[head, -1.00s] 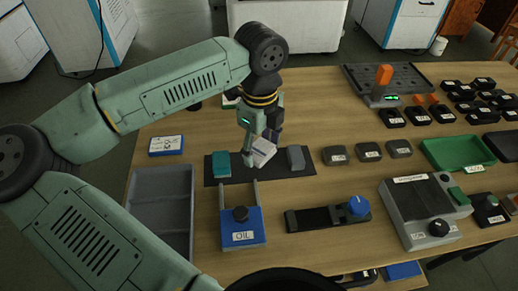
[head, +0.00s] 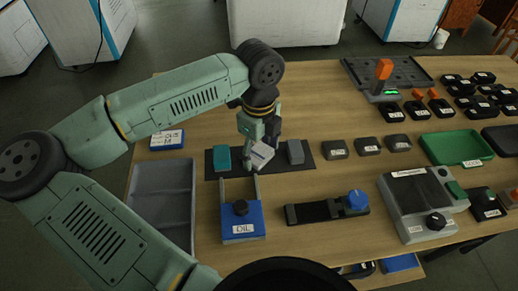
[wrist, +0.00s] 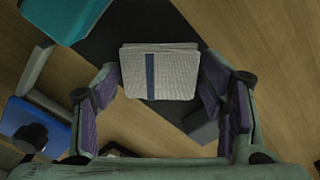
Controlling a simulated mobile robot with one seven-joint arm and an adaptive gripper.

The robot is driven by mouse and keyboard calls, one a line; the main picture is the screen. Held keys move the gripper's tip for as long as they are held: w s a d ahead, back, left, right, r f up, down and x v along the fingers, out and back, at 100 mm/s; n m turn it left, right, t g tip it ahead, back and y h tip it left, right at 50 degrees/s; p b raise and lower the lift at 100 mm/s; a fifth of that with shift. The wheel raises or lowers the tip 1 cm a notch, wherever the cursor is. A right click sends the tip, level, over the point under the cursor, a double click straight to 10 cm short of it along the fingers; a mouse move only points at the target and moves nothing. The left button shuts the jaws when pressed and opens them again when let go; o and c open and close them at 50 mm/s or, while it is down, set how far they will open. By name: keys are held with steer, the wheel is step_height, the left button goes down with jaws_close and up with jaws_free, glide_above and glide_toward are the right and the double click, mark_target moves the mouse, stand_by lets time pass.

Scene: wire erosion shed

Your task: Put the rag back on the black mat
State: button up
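The rag (head: 262,154) is a pale folded cloth with a dark blue stripe. It also shows in the wrist view (wrist: 160,72), between the two fingertips of my gripper (wrist: 158,85), which appear to press on its sides. In the head view it hangs tilted under my gripper (head: 262,140), over the middle of the black mat (head: 238,166). Whether its lower edge touches the mat cannot be told. The mat also shows in the wrist view (wrist: 108,48) behind the rag. A teal block (head: 222,158) and a grey block (head: 295,152) sit on the mat, either side of the rag.
A blue OIL holder (head: 242,222) with two prongs stands just in front of the mat. A grey tray (head: 162,205) lies to the left. Small dark blocks (head: 335,149) line up right of the mat.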

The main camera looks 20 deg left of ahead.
mark_target(259, 152)
steer(key=shift+o, duration=1.1)
steer(key=shift+r+p, duration=0.35)
steer(key=shift+p, duration=0.05)
step_height(259, 152, up, 12)
steer(key=b, duration=0.2)
steer(key=shift+f, duration=0.15)
